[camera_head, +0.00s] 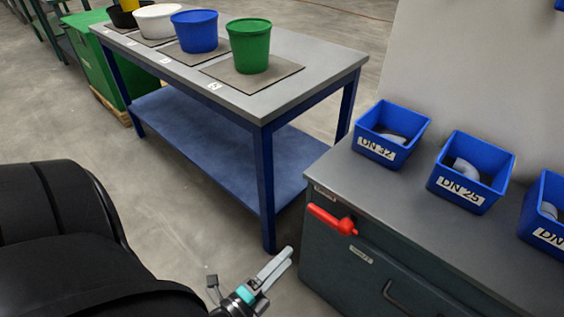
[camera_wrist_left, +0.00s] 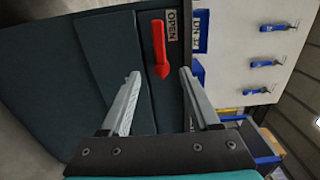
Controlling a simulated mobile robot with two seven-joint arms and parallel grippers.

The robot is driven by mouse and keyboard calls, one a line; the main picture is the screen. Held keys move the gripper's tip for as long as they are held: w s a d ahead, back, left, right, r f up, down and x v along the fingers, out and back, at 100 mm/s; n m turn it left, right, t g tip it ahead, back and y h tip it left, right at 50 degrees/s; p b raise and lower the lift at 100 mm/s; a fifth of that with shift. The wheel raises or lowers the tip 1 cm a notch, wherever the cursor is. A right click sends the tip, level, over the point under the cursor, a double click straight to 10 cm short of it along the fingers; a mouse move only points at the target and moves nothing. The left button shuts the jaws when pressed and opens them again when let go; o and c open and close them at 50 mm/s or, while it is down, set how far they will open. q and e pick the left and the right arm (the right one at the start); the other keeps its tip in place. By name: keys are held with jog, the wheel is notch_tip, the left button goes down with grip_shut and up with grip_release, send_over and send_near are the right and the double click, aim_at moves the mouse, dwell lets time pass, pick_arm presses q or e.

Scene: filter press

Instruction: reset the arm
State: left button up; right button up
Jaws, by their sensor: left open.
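My left gripper (camera_head: 272,268) is low in the head view, in front of the dark green cabinet (camera_head: 345,265). In the left wrist view the same gripper (camera_wrist_left: 160,95) has its two fingers apart with nothing between them. A red lever handle (camera_head: 332,220) is on the cabinet's front near its upper left corner. It also shows in the left wrist view (camera_wrist_left: 159,45), beyond the fingertips and apart from them, beside an "OPEN" label (camera_wrist_left: 171,25). My right gripper is not in view.
Blue bins (camera_head: 392,133) labelled DN 32 and DN 25, and another, stand on the cabinet's grey top. A blue-framed table (camera_head: 300,60) holds several buckets, including a green one (camera_head: 250,47). A green crate (camera_head: 98,62) stands behind it. Open floor (camera_head: 190,215) lies left of the gripper.

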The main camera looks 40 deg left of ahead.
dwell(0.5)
pick_arm(q)
jog(key=s+d+f+n+g+p, duration=0.1)
jog(key=s+f+n+g+p, duration=0.15)
jog(key=f+n+g, duration=0.35)
jog(key=s+d+f+n+g+p, duration=0.1)
jog(key=s+f+n+g+p, duration=0.2)
jog(key=f, duration=0.6)
jog(key=s+a+f+n+g, duration=0.1)
jog(key=s+f+n+g, duration=0.2)
jog(key=s, duration=0.3)
jog(key=s+a+f+n+g+y+p, duration=0.1)
jog(key=s+f+n+g, duration=0.2)
jog(key=s, duration=0.4)
jog(key=shift+a+f+n+g, duration=0.3)
jog(key=shift+n+g, duration=0.1)
jog(key=shift+n, duration=0.3)
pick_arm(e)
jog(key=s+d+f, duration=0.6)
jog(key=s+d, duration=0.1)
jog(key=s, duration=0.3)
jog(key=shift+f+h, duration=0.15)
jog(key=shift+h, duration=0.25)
pick_arm(q)
jog(key=shift+c, duration=0.2)
